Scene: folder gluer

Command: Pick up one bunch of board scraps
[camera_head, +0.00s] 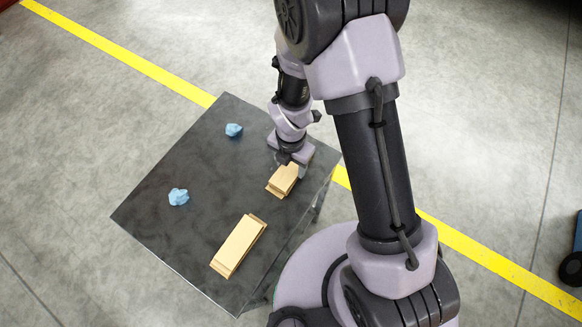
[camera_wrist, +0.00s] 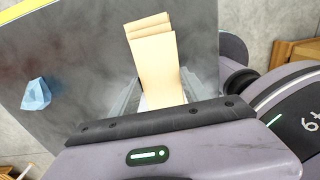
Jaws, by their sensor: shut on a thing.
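One bunch of tan board scraps (camera_head: 284,180) is at the right side of the dark table (camera_head: 150,215), under my gripper (camera_head: 292,162). My gripper is shut on this bunch; the fingertips are partly hidden in the head view. In the wrist view the bunch (camera_wrist: 157,65) sticks out from the gripper as stacked flat strips, slightly fanned at the far end. I cannot tell whether it touches the table. A second, longer bunch of board scraps (camera_head: 238,246) lies flat near the table's front edge, apart from my gripper.
Two crumpled blue pieces lie on the table, one at the back (camera_head: 234,130) and one at the left (camera_head: 178,197). A yellow floor line (camera_head: 130,55) runs behind the table. The table's middle is clear. A dark blue object (camera_head: 573,255) stands at the far right.

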